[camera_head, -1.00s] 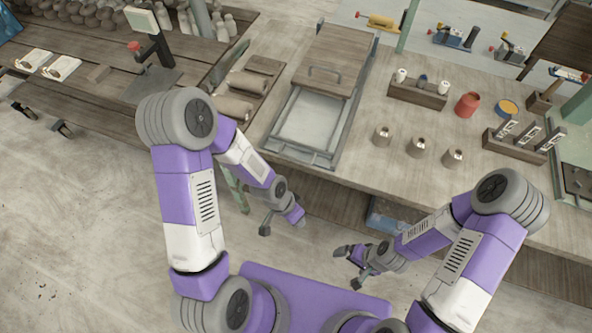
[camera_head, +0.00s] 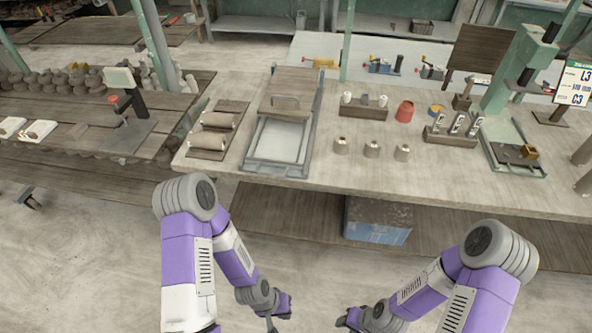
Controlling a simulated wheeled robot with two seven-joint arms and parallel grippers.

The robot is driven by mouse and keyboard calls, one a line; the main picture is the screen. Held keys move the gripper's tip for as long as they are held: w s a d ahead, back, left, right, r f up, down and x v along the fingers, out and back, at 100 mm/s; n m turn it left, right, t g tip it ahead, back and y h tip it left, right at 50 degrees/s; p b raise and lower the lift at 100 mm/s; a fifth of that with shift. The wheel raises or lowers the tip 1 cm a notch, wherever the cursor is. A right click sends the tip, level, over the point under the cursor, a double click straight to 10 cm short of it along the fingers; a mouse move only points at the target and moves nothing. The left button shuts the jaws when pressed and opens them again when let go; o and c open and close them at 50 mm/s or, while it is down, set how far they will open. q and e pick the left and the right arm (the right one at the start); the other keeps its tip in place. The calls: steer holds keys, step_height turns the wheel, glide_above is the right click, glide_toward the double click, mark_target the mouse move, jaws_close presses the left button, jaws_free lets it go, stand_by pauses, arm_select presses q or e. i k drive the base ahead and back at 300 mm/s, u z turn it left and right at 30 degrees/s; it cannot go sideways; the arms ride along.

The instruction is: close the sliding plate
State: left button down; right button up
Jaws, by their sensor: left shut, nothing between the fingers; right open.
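The sliding plate (camera_head: 291,84) is a wooden panel with a handle (camera_head: 288,103) on its near part. It sits over the far half of a grey metal frame (camera_head: 247,158) on the workbench. The near half of the frame is uncovered and shows a pale tray surface (camera_head: 279,140). My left gripper (camera_head: 277,318) is below and in front of the bench, shut and empty, partly cut by the bottom edge. My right gripper (camera_head: 345,320) is also low in front of the bench, open and empty. Neither touches the plate.
Clay rolls (camera_head: 208,141) lie left of the frame. A green press (camera_head: 512,80) is at the right. A blue box (camera_head: 376,232) is under the bench.

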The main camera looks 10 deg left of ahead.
mark_target(279, 143)
steer(key=z, duration=0.75)
steer(key=i, duration=1)
steer(key=u, duration=0.7)
